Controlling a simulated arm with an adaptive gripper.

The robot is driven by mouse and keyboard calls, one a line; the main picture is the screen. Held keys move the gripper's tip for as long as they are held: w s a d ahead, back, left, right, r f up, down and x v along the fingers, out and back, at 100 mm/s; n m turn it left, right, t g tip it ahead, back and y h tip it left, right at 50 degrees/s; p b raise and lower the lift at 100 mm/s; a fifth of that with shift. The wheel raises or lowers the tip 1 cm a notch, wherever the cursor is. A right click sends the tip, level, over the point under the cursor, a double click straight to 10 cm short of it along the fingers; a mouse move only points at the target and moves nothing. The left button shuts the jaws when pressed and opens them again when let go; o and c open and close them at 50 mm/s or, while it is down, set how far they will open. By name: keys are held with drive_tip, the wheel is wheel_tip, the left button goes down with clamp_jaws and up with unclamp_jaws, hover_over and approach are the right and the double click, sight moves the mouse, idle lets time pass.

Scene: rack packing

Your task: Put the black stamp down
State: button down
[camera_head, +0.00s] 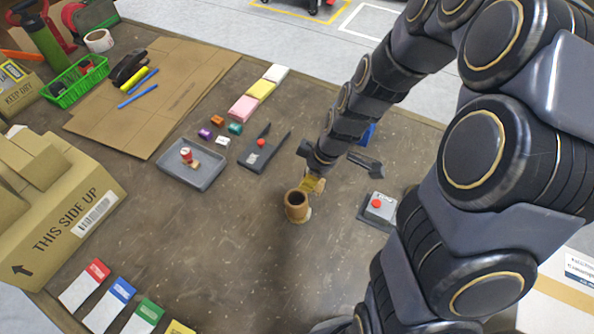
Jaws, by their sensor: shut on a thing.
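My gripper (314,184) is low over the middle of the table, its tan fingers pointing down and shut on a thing. The fingers and a brown cup-shaped thing hide most of what they hold. I take it to be the black stamp, but cannot make out its shape. The brown round cup (296,205), dark inside, is right beside the fingertips at lower left. I cannot tell whether they touch. A grey tray (180,176) lies to the left, with a small red-and-white piece (186,154) and a small tan piece (195,165) in it.
A dark device with a red button (262,151) lies behind the cup, and a grey box with a red button (378,206) to the right. Several small coloured blocks (235,128) lie beyond the tray. A large carton (70,215) stands at left. The front middle table is clear.

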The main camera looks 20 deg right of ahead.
drive_tip(key=shift+s+a+r, duration=0.1)
drive_tip(key=shift+s+a, duration=0.05)
drive_tip(key=shift+a, duration=0.25)
drive_tip(key=shift+w+f, duration=0.2)
drive_tip(key=shift+w, duration=0.1)
drive_tip(key=w+f, duration=0.3)
drive_tip(key=w, duration=0.4)
hover_over(287, 171)
drive_tip(key=s, duration=0.2)
drive_tip(key=f, duration=0.3)
drive_tip(key=d+f, duration=0.1)
drive_tip(key=f, duration=0.1)
drive_tip(key=shift+w+f, duration=0.25)
drive_tip(key=shift+f, duration=0.05)
drive_tip(key=shift+w+f, duration=0.45)
drive_tip(key=shift+f, duration=0.15)
wheel_tip(287, 171, down, 3)
drive_tip(key=shift+r, duration=0.1)
